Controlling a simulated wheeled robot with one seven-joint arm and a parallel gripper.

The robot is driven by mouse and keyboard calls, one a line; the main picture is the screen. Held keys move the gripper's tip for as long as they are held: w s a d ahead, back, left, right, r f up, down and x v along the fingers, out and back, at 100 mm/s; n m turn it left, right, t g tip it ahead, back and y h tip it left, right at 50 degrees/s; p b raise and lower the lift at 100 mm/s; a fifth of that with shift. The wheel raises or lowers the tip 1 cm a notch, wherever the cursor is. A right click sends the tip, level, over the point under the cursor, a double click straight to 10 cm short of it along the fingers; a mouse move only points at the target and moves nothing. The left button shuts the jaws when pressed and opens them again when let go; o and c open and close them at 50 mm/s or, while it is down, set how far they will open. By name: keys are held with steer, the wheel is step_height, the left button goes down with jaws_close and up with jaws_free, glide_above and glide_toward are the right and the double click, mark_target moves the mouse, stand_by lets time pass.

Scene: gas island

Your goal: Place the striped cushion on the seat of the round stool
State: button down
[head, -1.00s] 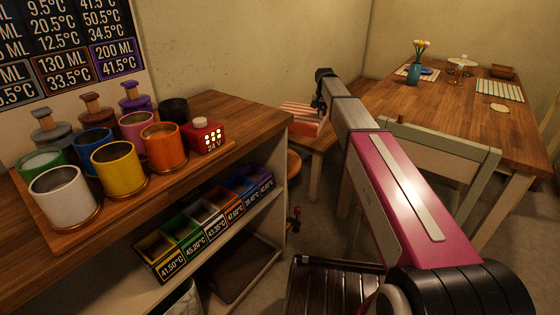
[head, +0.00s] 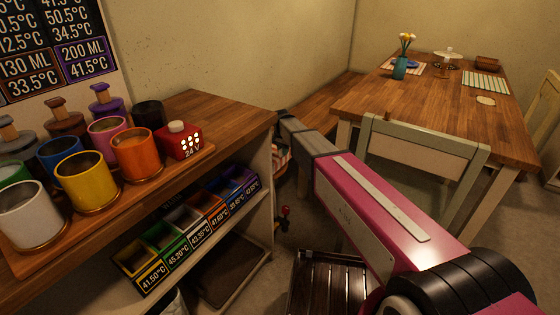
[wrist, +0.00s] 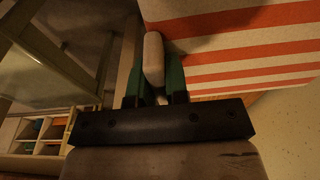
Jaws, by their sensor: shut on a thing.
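The striped cushion (wrist: 245,45), white with orange-red bands, fills the upper right of the wrist view. My gripper (wrist: 153,78), with green fingers, is shut on a pale rounded part at the cushion's edge. In the head view a small piece of the striped cushion (head: 281,156) shows between the counter's end and my arm. The rest of it and my gripper are hidden there behind my arm. I cannot make out the round stool's seat in the current views.
A wooden counter (head: 222,113) with cups and a red 24 V box (head: 180,141) stands at left. A wooden bench (head: 328,103) runs along the wall. A pale green chair (head: 425,150) and dining table (head: 440,105) stand at right. A dark slatted seat (head: 328,280) is in front.

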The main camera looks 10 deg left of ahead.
mark_target(283, 160)
steer(key=shift+f, duration=2.95)
steer(key=c, duration=1.1)
jaws_free()
steer(key=r, duration=0.5)
steer(key=s+r, duration=0.1)
steer(key=r, duration=0.1)
steer(key=shift+a+r, duration=0.2)
steer(key=shift+r, duration=0.15)
steer(key=shift+s+d, duration=0.1)
